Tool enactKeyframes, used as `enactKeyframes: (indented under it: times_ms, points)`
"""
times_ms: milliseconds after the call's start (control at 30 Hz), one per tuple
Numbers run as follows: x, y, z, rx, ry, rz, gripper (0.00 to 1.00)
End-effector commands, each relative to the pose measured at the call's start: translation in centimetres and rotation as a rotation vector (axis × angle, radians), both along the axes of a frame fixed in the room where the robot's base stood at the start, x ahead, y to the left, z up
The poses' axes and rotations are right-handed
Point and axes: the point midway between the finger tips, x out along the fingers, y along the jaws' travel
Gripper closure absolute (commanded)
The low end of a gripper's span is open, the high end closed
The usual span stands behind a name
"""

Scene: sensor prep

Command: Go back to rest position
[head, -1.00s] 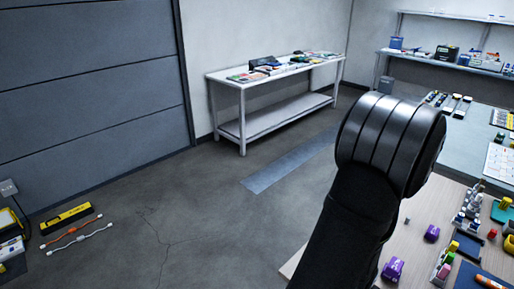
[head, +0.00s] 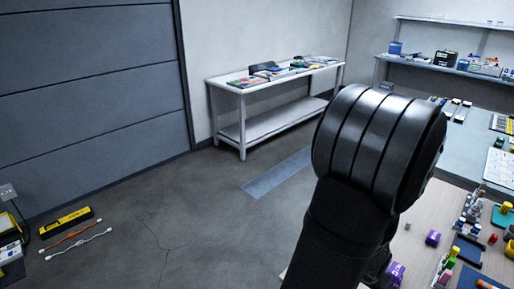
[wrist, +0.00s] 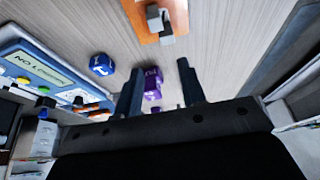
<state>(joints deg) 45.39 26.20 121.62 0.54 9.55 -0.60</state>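My gripper shows in the wrist view (wrist: 160,75) as two dark fingers standing apart, with nothing held between them. A purple block (wrist: 153,82) is seen through the gap, apparently on the wood-grain table (wrist: 215,25) beyond. The gripper is not visible in the head view. There my black arm rises from the bottom and its thick rounded joint covers part of the table.
The wrist view shows a blue cube (wrist: 101,65), a blue device with a display (wrist: 40,68) and an orange piece with grey blocks (wrist: 160,18). In the head view, purple blocks (head: 433,238) and a dark blue tray (head: 468,250) sit right of my arm.

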Motion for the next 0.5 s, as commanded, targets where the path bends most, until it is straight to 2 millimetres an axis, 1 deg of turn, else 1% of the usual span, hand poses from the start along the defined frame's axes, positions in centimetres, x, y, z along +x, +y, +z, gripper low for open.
enactKeyframes:
  times_ms: [33, 500]
  points:
    - [0.5, -1.1, -0.1, 0.001, 0.001, -0.008, 0.63]
    - [4.0, -9.9, 0.4, -0.002, 0.004, -0.053, 0.63]
